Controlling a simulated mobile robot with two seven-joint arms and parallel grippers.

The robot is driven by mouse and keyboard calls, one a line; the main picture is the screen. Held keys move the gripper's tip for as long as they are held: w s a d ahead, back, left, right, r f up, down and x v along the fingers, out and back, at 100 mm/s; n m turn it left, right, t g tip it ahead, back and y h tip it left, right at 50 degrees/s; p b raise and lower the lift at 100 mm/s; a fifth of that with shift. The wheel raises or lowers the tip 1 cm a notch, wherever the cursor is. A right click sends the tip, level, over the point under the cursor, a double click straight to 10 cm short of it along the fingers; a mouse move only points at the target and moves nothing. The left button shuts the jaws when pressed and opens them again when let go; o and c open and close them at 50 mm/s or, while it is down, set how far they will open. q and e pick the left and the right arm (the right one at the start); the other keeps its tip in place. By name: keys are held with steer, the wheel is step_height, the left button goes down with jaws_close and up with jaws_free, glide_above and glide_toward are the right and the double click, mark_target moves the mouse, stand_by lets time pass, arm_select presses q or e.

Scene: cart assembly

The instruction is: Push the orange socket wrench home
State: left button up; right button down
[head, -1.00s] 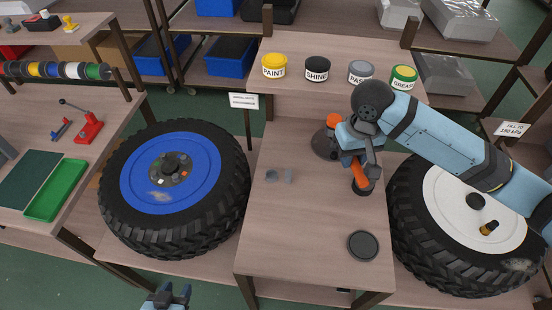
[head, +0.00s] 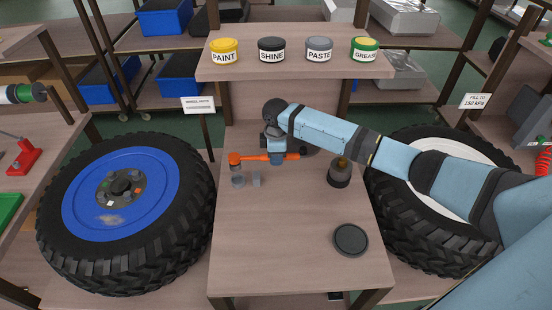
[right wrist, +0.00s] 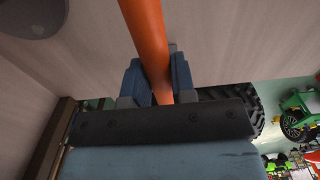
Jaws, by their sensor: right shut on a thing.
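The orange socket wrench (head: 248,157) lies roughly level across the picture above the middle workbench (head: 285,215). Its thick orange head (head: 235,158) points left, just above or behind a small grey cylinder (head: 238,182); I cannot tell whether they touch. My right gripper (head: 278,158) is shut on the wrench's handle. In the right wrist view the orange shaft (right wrist: 145,35) runs between the blue-grey fingers (right wrist: 160,82). A smaller grey piece (head: 256,180) stands beside the cylinder. My left gripper is out of view.
A dark cylinder with a brownish top (head: 340,173) and a black disc (head: 351,240) stand on the bench's right side. A blue-rimmed wheel (head: 85,222) is left, a white-rimmed wheel (head: 425,252) right, partly behind my arm. Labelled cans (head: 272,50) line the shelf. The bench's front left is clear.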

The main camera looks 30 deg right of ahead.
steer(key=shift+r+p, duration=0.15)
steer(key=shift+p, duration=0.15)
steer(key=shift+f+b, duration=0.35)
steer(key=shift+f, duration=2.05)
steer(key=shift+r, duration=0.1)
steer(key=shift+p, duration=0.35)
steer(key=shift+p, duration=0.45)
